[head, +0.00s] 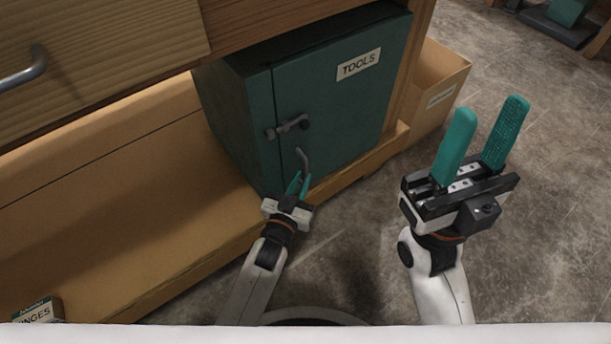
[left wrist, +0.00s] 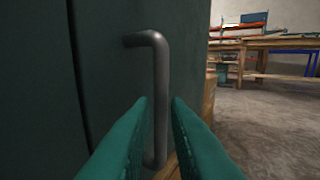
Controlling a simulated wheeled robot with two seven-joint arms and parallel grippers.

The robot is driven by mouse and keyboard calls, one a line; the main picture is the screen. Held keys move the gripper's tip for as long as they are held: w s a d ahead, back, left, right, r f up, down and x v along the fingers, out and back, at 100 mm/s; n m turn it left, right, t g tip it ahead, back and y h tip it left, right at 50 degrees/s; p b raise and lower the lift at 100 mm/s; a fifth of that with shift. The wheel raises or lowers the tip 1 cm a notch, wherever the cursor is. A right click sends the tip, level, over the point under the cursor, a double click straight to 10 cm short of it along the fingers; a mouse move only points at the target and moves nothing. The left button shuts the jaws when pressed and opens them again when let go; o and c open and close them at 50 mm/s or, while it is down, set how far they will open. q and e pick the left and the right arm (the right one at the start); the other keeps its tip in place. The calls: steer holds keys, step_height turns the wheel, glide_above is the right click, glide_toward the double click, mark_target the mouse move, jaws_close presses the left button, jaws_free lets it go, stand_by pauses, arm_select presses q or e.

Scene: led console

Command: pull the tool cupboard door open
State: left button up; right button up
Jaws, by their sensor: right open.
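The tool cupboard (head: 238,120) is dark green and stands under the workbench in the head view. Its door (head: 345,115) is closed and carries a white TOOLS label (head: 358,64). A grey latch (head: 287,127) with a round knob lies across the seam at the door's left edge. Below it is a grey bar handle (head: 301,157), upright in the left wrist view (left wrist: 161,80). My left gripper (head: 298,180) is at the handle's lower part, its green fingers on either side of the bar with small gaps showing. My right gripper (head: 489,125) is open and empty, right of the cupboard.
A cardboard box (head: 435,92) stands right of the cupboard. A wooden drawer front (head: 100,50) with a metal pull (head: 28,70) is at the upper left. A box labelled HINGES (head: 37,311) lies at the lower left. The concrete floor (head: 540,240) at the right is clear.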

mark_target(305, 175)
arm_select(q)
steer(key=shift+b+x, duration=0.4)
steer(key=shift+x, duration=1.25)
jaws_close()
steer(key=shift+s, duration=0.1)
